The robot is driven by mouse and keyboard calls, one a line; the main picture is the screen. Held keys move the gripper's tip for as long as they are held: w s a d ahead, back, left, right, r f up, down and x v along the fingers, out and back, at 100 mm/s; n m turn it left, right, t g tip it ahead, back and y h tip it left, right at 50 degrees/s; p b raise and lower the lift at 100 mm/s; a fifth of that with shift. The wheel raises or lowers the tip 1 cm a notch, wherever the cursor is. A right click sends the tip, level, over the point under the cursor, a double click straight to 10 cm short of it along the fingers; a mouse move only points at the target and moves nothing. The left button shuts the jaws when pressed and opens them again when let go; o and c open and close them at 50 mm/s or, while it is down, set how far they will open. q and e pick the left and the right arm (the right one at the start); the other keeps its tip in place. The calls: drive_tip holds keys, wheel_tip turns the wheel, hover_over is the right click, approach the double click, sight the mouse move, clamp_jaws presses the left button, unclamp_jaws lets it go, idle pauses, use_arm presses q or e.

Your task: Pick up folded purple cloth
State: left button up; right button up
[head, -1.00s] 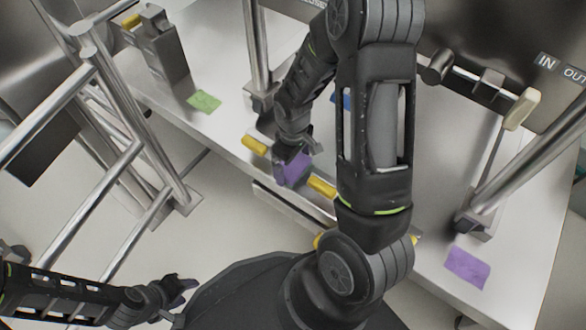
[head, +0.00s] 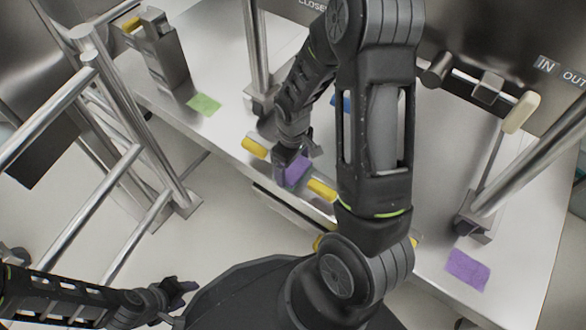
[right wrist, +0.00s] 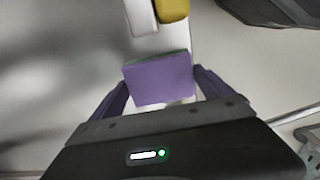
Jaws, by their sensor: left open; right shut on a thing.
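A flat purple cloth (head: 467,270) lies on the right end of the metal table. My right gripper (head: 292,157) is shut on a thick purple block (head: 298,171) near the table's front edge. In the right wrist view this purple block (right wrist: 160,80) sits between both fingers and shows a thin green far edge. I cannot tell whether it is a folded cloth or a sponge. My left gripper (head: 178,291) is open and empty at the lower left, away from the table.
Yellow-ended pieces (head: 322,190) lie beside the held block. A green cloth (head: 204,105) lies flat to the left. A metal dispenser (head: 163,50) stands at the back left. A cream-handled lever (head: 521,112) and slanted metal post stand near the purple cloth. A metal rack stands at left.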

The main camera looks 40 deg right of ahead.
sight(293, 167)
drive_tip(key=shift+c, duration=1.2)
drive_tip(key=shift+r, duration=0.15)
wheel_tip(293, 167, up, 10)
drive_tip(key=p, duration=0.4)
drive_tip(key=o, duration=0.8)
drive_tip(key=shift+c, duration=0.2)
drive_tip(key=c, duration=0.6)
